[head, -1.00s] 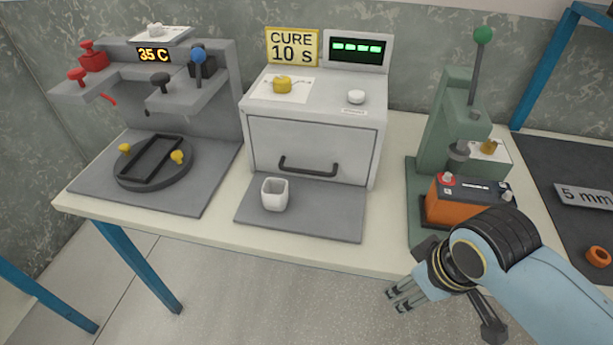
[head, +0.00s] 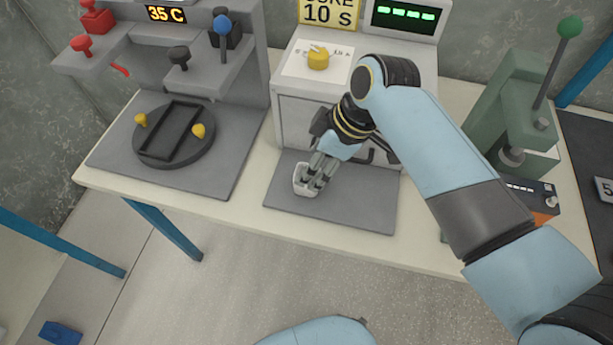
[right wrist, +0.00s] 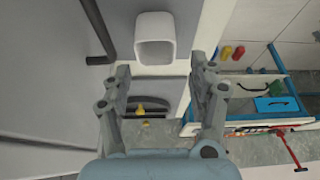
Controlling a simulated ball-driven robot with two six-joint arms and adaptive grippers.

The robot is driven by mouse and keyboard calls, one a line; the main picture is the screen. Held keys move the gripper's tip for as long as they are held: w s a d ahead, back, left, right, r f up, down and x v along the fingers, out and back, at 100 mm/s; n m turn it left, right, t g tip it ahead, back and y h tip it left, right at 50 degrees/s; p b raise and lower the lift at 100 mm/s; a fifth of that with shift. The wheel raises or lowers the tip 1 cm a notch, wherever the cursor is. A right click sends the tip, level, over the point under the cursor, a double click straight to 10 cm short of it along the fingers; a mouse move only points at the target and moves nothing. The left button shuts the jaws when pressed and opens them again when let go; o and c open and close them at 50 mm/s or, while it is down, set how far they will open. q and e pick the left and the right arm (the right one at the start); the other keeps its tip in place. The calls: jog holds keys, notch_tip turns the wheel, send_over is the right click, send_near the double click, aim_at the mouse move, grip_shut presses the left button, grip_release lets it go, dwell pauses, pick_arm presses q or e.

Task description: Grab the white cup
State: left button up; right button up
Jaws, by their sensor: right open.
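The white cup (head: 300,183) stands on the grey mat (head: 355,212) in front of the cure oven, partly hidden by my right gripper (head: 320,172). My right gripper reaches down over the cup from the right. In the right wrist view the cup (right wrist: 155,62) shows its square open mouth, just past the tips of the open right gripper (right wrist: 160,74) and roughly centred between the two fingers. Nothing is held between the fingers. My left gripper is not in view.
The cure oven (head: 295,120) with its dark handle stands right behind the cup. A grey press with a round fixture (head: 174,135) is at the left. A green lever press (head: 510,110) and an orange battery (head: 541,217) are at the right. The table's front edge is close.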

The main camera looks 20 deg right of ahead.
aim_at(298, 190)
jog(key=shift+w+a+f, duration=0.15)
jog(key=shift+w+f, duration=0.05)
jog(key=shift+f, duration=0.15)
jog(key=x, duration=0.4)
jog(key=shift+w+f, duration=0.1)
jog(key=shift+w, duration=0.05)
jog(key=shift+w+a+f, duration=0.15)
jog(key=shift+f, duration=0.15)
jog(key=shift+c, duration=0.4)
jog(key=c, duration=0.6)
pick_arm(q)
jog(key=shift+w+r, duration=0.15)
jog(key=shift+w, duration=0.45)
pick_arm(e)
jog(key=shift+c, duration=0.2)
